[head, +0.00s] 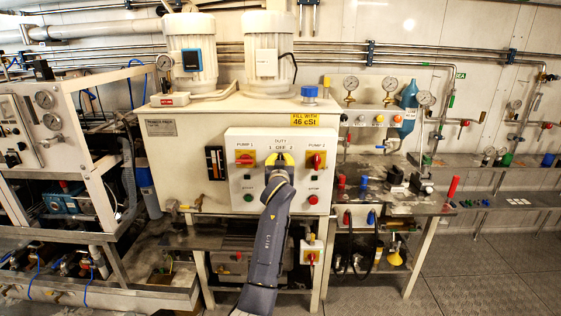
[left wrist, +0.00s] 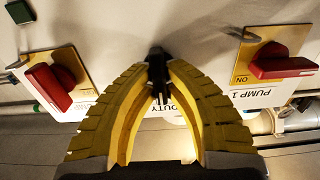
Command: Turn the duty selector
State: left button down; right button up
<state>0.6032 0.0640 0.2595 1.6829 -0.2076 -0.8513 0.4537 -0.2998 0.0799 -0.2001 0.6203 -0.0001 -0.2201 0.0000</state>
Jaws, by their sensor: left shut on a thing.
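The duty selector is a small black knob (left wrist: 158,66) on the pale panel, seen in the left wrist view between my yellow fingertips. My left gripper (left wrist: 159,76) is shut on it, with one finger on each side. In the head view my left gripper (head: 284,160) reaches up to the white control panel (head: 236,139), just under the "DUTY 1 OFF 2" lettering. There it hides the knob, and I cannot tell which mark the knob points to. My right gripper is not in view.
The red pump 1 switch (head: 245,159) and red pump 2 switch (head: 316,160) sit close on either side, on yellow plates. Below them are a green button (head: 248,197) and a red button (head: 313,199). A bench with fittings (head: 400,207) stands to the right.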

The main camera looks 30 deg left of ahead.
pick_arm(q)
jog(key=shift+m, duration=0.4)
jog(key=m, duration=0.3)
jog(key=shift+d+m, duration=0.15)
jog(key=shift+m, duration=0.25)
jog(key=m, duration=0.4)
jog(key=shift+w+d+f, duration=0.1)
jog(key=shift+w, duration=0.05)
jog(key=shift+m, duration=0.3)
jog(key=c, duration=1.5)
grip_release()
jog(key=shift+o, duration=0.2)
jog(key=v, duration=1.2)
